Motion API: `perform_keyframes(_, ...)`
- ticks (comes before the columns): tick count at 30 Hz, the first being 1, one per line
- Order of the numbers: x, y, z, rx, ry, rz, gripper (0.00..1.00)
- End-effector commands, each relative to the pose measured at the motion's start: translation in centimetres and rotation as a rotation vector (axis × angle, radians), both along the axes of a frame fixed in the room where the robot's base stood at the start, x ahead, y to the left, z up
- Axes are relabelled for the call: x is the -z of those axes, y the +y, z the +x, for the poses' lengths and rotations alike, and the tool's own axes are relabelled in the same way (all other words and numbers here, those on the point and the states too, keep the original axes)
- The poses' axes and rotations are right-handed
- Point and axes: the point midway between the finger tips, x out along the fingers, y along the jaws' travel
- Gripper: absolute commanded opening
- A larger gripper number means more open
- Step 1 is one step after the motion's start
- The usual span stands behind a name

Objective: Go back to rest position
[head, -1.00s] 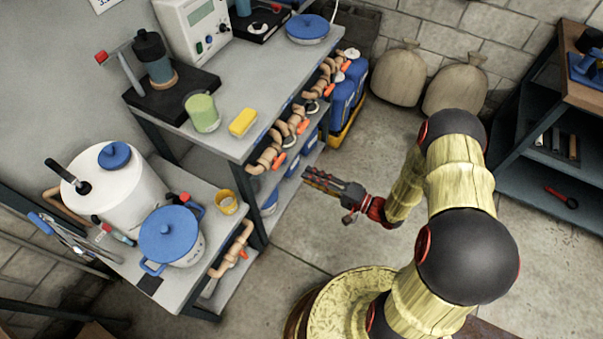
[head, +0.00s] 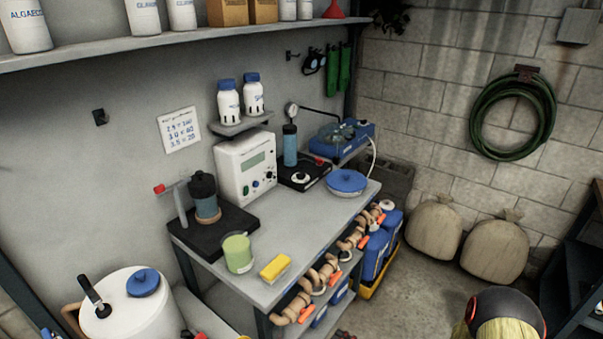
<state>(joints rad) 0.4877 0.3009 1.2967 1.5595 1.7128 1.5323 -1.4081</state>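Only a small dark and red sliver, most likely the top of my gripper (head: 343,334), shows at the bottom edge of the head view, right of the bench's front pipes. Its fingers are cut off, so I cannot see whether it is open or shut, or whether it holds anything. The dark, red-edged joint of my arm shows at the bottom right.
A grey bench (head: 310,255) carries a green cup (head: 238,254), yellow sponge (head: 275,267), blue-lidded dish (head: 346,182) and white control box (head: 246,165). A white drum (head: 130,305) stands lower left, sacks (head: 434,231) at the back wall. Clear floor (head: 405,305) lies right of the bench.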

Motion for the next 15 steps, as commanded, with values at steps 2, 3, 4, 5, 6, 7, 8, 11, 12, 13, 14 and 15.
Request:
perform_keyframes(2,1.3,1.5,-2.6,-0.070,0.146,0.045,0.30)
perform_keyframes(3,1.6,2.3,-4.1,-0.117,0.226,0.063,0.30)
perform_keyframes(4,1.8,2.8,-5.2,-0.152,0.283,0.073,0.30)
perform_keyframes(5,1.8,3.2,-6.2,-0.188,0.337,0.075,0.30)
perform_keyframes(6,1.5,3.6,-7.5,-0.237,0.406,0.070,0.30)
perform_keyframes(7,1.2,3.7,-8.4,-0.275,0.451,0.059,0.30)
perform_keyframes(8,0.8,3.8,-9.2,-0.311,0.496,0.043,0.30)
perform_keyframes(11,-1.1,3.6,-11.9,-0.429,0.625,-0.056,0.30)
perform_keyframes(12,-1.9,3.3,-13.0,-0.474,0.670,-0.117,0.30)
perform_keyframes(13,-2.7,2.9,-13.7,-0.503,0.699,-0.169,0.30)
perform_keyframes(14,-3.4,2.3,-14.4,-0.527,0.725,-0.229,0.30)
perform_keyframes(15,-4.5,1.6,-15.3,-0.555,0.755,-0.316,0.30)
